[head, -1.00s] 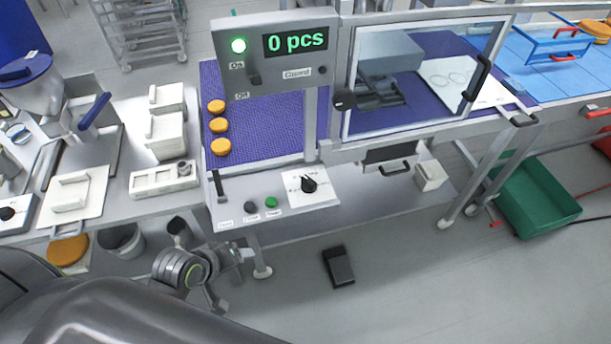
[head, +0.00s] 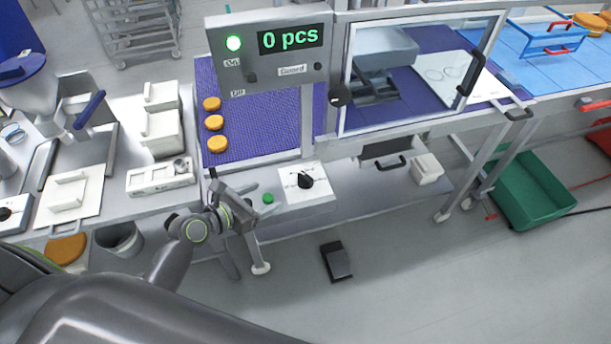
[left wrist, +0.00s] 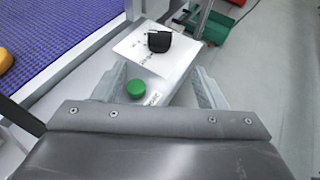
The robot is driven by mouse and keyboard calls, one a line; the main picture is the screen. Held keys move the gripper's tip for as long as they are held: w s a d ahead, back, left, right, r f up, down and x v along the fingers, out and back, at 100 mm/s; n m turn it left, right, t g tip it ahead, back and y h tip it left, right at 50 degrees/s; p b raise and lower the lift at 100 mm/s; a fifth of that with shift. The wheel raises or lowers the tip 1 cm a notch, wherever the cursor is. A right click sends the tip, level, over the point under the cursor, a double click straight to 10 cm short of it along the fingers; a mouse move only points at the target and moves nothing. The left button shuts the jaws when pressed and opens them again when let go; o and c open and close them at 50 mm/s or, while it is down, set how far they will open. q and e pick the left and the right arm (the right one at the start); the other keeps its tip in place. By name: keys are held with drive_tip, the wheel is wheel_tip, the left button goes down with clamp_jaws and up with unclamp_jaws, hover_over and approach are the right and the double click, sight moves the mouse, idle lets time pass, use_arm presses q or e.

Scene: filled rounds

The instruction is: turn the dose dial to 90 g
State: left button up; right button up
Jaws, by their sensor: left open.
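The dose dial (head: 305,180) is a black knob on a white plate (head: 318,194) on the machine's front panel. It also shows in the left wrist view (left wrist: 159,41), ahead of the fingers. The scale marks around it are too small to read. My left gripper (head: 246,192) is open and empty over the panel, left of the dial and apart from it. In the left wrist view its two fingers (left wrist: 165,90) stand apart, with the green button (left wrist: 136,88) seen between them. My right gripper is out of view.
The green button (head: 267,198) lies between my gripper and the dial. Orange rounds (head: 214,122) lie on the purple belt (head: 262,128). A black pedal (head: 336,262) is on the floor.

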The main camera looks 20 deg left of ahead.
sight(302, 175)
use_arm(q)
drive_tip(key=x, duration=1.7)
drive_tip(key=shift+w+f, duration=0.1)
drive_tip(key=shift+w, duration=0.05)
drive_tip(key=c, duration=1)
drive_tip(key=shift+a+f+m+g+h+b, duration=0.1)
drive_tip(key=shift+f+m+g+h+b, duration=0.1)
drive_tip(key=shift+m+g+h+b, duration=0.9)
drive_tip(key=shift+m+h+b, duration=0.6)
drive_tip(key=shift+m+b, duration=0.1)
drive_tip(key=shift+b, duration=0.35)
drive_tip(key=m+g+h+b, duration=0.3)
drive_tip(key=m+g, duration=0.1)
drive_tip(key=shift+m+g+b, duration=0.3)
drive_tip(key=shift+g+b, duration=0.1)
drive_tip(key=shift+r+m+g+h+b, duration=0.2)
drive_tip(key=shift+m+g+h+b, duration=0.3)
drive_tip(key=shift+m+g+b, duration=1.25)
drive_tip(key=shift+g, duration=0.35)
